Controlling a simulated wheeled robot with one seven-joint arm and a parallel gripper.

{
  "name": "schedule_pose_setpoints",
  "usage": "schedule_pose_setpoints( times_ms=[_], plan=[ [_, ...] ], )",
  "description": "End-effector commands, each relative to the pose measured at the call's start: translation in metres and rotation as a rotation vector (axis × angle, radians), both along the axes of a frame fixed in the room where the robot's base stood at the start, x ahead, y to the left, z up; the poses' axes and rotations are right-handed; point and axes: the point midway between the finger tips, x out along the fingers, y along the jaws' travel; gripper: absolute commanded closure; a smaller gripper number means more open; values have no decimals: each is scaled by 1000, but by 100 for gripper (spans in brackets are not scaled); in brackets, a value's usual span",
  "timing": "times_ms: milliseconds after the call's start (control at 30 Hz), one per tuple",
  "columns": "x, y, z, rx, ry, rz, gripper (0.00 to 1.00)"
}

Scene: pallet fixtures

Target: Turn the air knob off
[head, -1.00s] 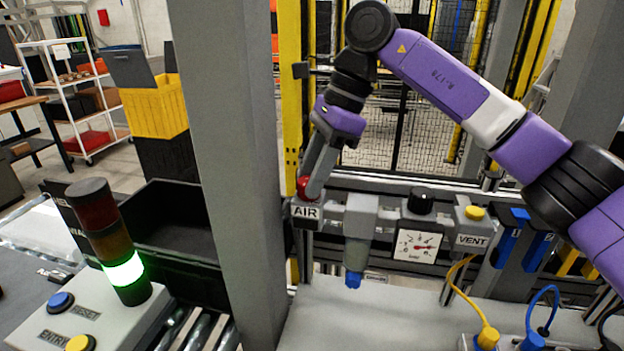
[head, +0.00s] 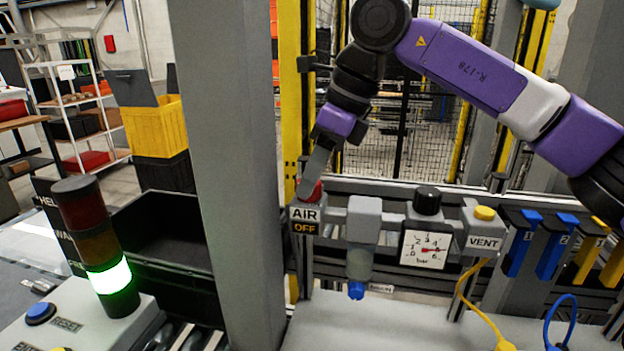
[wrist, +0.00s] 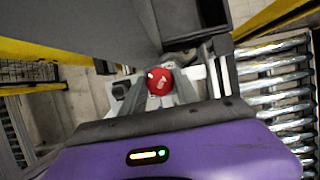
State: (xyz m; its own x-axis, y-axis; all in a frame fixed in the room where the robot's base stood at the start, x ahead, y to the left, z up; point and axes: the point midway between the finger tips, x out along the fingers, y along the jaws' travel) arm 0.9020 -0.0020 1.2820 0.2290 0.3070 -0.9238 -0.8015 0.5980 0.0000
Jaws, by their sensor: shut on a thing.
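The red air knob (head: 316,189) sits on top of the grey valve block at the left end of the air unit. The block carries the label AIR (head: 306,214), with an orange-on-black OFF plate (head: 305,228) below it. My gripper (head: 308,191) reaches down from above and is shut on the knob, hiding part of it in the head view. In the wrist view the round red knob (wrist: 160,81) lies between the two fingers of my gripper (wrist: 161,86), with a small white mark at its upper left.
Right of the knob are a filter bowl (head: 359,262), a pressure gauge (head: 425,249) with a black knob, and a yellow VENT button (head: 484,213). A grey post (head: 232,180) stands close on the left. The stack light (head: 108,277) glows green.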

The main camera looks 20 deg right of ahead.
Motion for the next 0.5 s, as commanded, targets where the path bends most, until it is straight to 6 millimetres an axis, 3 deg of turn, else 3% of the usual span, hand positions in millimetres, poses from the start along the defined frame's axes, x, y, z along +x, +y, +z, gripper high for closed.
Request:
schedule_pose_setpoints(
  times_ms=[333,367,433,500],
  plan=[
    [0,-1,0,-2,1,-5,100],
    [0,-1,0,-2,1,-5,57],
    [0,-1,0,-2,1,-5,44],
    [0,-1,0,0,1,-4,41]
  ],
)
